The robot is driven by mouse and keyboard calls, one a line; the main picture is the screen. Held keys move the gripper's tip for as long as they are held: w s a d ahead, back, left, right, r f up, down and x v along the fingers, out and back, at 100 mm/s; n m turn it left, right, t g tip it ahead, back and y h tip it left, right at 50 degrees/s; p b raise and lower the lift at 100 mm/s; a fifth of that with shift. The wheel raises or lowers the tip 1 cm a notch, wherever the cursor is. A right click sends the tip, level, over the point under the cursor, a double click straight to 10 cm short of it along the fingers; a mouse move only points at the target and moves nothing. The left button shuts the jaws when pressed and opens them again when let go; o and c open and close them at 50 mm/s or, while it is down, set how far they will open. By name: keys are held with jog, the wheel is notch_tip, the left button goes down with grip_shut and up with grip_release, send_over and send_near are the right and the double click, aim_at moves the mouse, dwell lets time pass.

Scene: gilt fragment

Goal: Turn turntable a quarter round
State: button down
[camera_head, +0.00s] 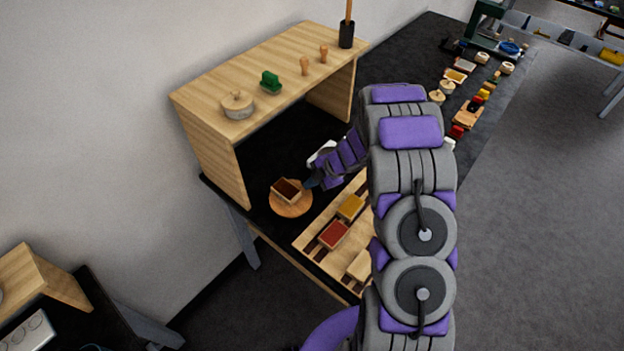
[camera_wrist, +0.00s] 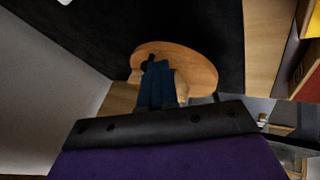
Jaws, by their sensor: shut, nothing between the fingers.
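The turntable (camera_head: 291,207) is a round wooden disc on the dark bench top, in front of the wooden shelf. A small wooden box (camera_head: 286,193) with a dark red-brown inside stands on it. My gripper (camera_head: 309,182) is at the right side of the box, its tip close to the box and the disc; I cannot tell whether it touches. In the wrist view the disc (camera_wrist: 200,63) lies under my blue fingers (camera_wrist: 152,68), which are together and empty. They hide part of the disc, and a pale wooden piece shows beside them.
A slatted wooden tray (camera_head: 312,244) with red and yellow boxes lies close at the right. The bench edge is near.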

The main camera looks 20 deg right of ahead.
jog(key=shift+w+n+p, duration=0.2)
jog(key=shift+n+p, duration=0.2)
jog(key=shift+p, duration=0.15)
dwell(0.4)
